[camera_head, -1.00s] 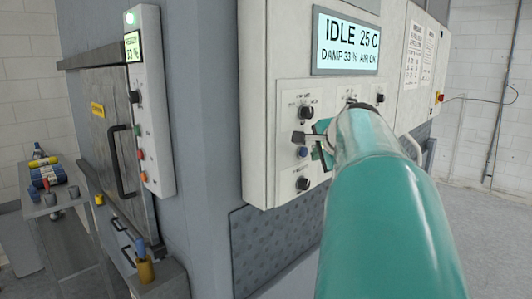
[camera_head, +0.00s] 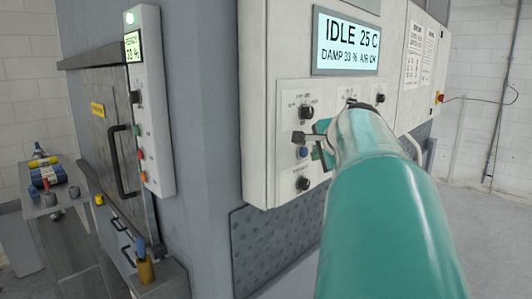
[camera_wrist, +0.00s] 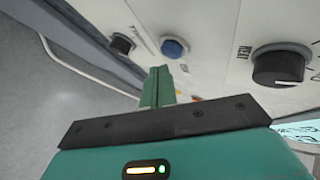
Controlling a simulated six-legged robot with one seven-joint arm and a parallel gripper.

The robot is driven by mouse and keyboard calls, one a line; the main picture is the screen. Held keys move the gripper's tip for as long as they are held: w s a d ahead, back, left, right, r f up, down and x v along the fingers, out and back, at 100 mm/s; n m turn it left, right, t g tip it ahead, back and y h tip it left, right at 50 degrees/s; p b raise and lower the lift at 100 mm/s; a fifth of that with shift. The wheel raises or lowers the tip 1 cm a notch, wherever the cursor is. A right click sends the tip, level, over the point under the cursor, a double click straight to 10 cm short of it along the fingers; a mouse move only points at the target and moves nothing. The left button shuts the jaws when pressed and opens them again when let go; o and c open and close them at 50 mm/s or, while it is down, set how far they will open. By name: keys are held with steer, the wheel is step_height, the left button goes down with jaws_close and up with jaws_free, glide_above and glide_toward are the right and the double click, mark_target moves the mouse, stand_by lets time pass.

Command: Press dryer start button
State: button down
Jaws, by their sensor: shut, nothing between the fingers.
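The dryer's control panel (camera_head: 284,190) is a pale box with a lit display (camera_head: 346,43) reading IDLE 25 C, DAMP 33 %, AIR OK. A round blue button (camera_head: 302,152) sits on it between an upper black knob (camera_head: 306,111) and a lower black knob (camera_head: 303,184). The blue button also shows in the wrist view (camera_wrist: 175,47), just beyond the green fingertips. My gripper (camera_head: 316,153) is shut and empty, close in front of the panel. Its fingers in the wrist view (camera_wrist: 158,75) point towards the button; I cannot tell whether they touch it. My forearm hides part of the panel's right side.
A second narrow panel (camera_head: 153,170) with a humidity display and coloured buttons stands at left, beside a metal door with a black handle (camera_head: 122,162). A side table (camera_head: 60,205) with small items is at far left. Open floor (camera_head: 490,225) lies at right.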

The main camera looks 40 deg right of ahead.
steer(key=shift+w, duration=0.1)
steer(key=shift+w, duration=0.3)
steer(key=shift+w+a, duration=0.1)
steer(key=shift+w, duration=0.4)
stand_by(0.7)
stand_by(0.3)
steer(key=shift+s, duration=0.9)
steer(key=shift+s+d, duration=0.15)
steer(key=shift+s, duration=1.1)
steer(key=shift+s+d, duration=0.15)
steer(key=shift+s, duration=1.1)
